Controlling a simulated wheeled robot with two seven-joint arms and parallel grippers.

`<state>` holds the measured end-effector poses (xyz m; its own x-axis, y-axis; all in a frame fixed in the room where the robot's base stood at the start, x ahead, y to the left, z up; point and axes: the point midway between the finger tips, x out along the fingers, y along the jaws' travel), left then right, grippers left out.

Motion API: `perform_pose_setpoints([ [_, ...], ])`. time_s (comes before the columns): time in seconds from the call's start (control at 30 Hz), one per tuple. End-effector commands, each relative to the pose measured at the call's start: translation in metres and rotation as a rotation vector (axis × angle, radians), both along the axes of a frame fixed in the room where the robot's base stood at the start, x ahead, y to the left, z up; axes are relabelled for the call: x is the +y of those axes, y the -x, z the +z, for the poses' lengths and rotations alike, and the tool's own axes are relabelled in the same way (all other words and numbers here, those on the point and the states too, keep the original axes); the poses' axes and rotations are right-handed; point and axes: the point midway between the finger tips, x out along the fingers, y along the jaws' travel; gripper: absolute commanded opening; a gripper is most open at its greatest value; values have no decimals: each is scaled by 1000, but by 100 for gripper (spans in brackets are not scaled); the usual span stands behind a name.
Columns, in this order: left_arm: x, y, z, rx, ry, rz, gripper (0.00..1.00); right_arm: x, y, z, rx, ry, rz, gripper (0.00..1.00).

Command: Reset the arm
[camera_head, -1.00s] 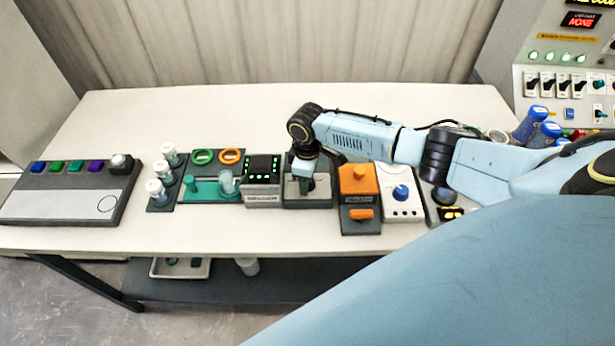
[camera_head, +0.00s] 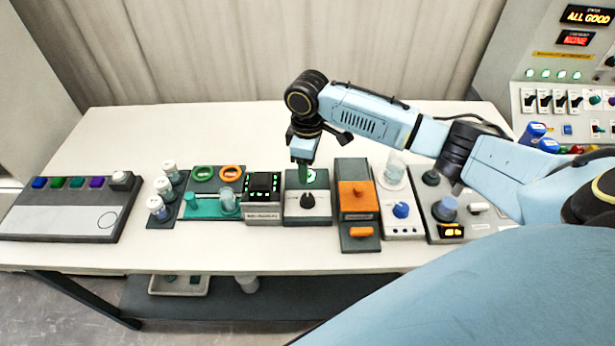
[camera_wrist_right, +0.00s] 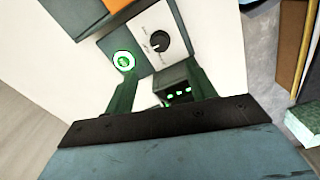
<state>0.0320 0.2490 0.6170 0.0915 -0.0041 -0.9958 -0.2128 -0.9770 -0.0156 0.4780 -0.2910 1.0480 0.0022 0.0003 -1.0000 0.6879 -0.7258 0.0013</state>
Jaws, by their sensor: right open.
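My right gripper (camera_head: 303,172) points down above the back part of a grey box with a black knob (camera_head: 308,200) and a green-lit round button (camera_head: 311,176). In the right wrist view the two green fingers (camera_wrist_right: 160,95) are spread apart with nothing between them. That view also shows the black knob (camera_wrist_right: 160,40) and the lit button (camera_wrist_right: 124,61), both clear of the fingers. My right arm reaches in from the right across the table. My left gripper is not in view.
Left of the box are a black display unit (camera_head: 263,186), a teal tray (camera_head: 212,206) and capped jars (camera_head: 157,208). On its right are an orange-topped unit (camera_head: 356,195) and a blue-knobbed box (camera_head: 401,212). A wall panel reads "ALL GOOD" (camera_head: 587,16). The table's back left is clear.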

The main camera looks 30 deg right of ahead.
Motion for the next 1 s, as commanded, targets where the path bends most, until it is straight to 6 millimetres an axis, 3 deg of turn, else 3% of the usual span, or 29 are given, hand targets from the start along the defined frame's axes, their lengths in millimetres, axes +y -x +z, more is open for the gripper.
perform_pose_setpoints([
  [0.2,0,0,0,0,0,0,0,0,1,12,1,0,1,56],
  [0.73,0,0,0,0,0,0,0,2,2,10,1,-2,4,56],
  [0.87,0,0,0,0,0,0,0,24,16,-5,-6,-20,28,56],
  [1.0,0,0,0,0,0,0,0,68,50,-33,-38,-73,57,56],
])
